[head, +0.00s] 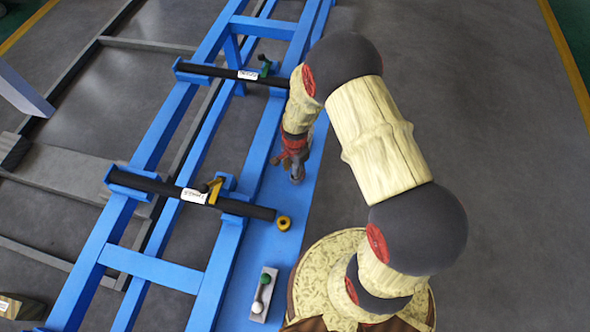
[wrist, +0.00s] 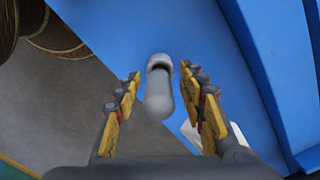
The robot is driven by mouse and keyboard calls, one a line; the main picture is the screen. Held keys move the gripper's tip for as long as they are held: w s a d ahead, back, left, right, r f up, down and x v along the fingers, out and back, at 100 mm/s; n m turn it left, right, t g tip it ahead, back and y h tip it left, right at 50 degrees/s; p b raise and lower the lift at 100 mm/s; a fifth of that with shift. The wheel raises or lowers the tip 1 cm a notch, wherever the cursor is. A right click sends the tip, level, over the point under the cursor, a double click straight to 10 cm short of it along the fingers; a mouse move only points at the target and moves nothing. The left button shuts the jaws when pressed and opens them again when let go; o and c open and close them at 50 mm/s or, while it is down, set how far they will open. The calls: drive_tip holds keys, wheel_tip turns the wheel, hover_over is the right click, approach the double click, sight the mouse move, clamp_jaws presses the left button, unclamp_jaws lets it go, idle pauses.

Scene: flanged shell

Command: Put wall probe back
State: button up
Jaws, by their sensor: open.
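A grey, round-ended piece (wrist: 159,92) with a dark band near its top shows in the wrist view between my fingers; it looks like the wall probe, but I cannot be sure. My gripper (wrist: 158,80) is open, with a gap on each side of this piece. In the head view my gripper (head: 297,176) is over the blue shelf beside the frame. A small grey block (head: 264,294) carrying a green-ended and a white-ended piece lies on the shelf, nearer my base.
Two black tubes with white labels (head: 193,196) (head: 248,75) lie across the blue frame. A yellow clamp (head: 214,188) and a green clamp (head: 266,66) sit by them. A yellow ring (head: 284,223) lies on the shelf. Grey floor is open at right.

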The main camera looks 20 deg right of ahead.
wheel_tip(320, 180, up, 12)
drive_tip(key=p, duration=0.4)
drive_tip(key=shift+r, duration=0.25)
wheel_tip(320, 180, up, 22)
drive_tip(key=s+n+t, duration=0.2)
drive_tip(key=n, duration=0.4)
drive_tip(key=s+r+n+t, duration=0.3)
drive_tip(key=s+r+n, duration=0.4)
drive_tip(key=s+r, duration=0.8)
drive_tip(key=shift+s+d+r+n+t, duration=0.15)
drive_tip(key=shift+s+r+n+t, duration=0.2)
drive_tip(key=shift+s, duration=0.35)
drive_tip(key=shift+f, duration=0.1)
drive_tip(key=shift+c, duration=1.2)
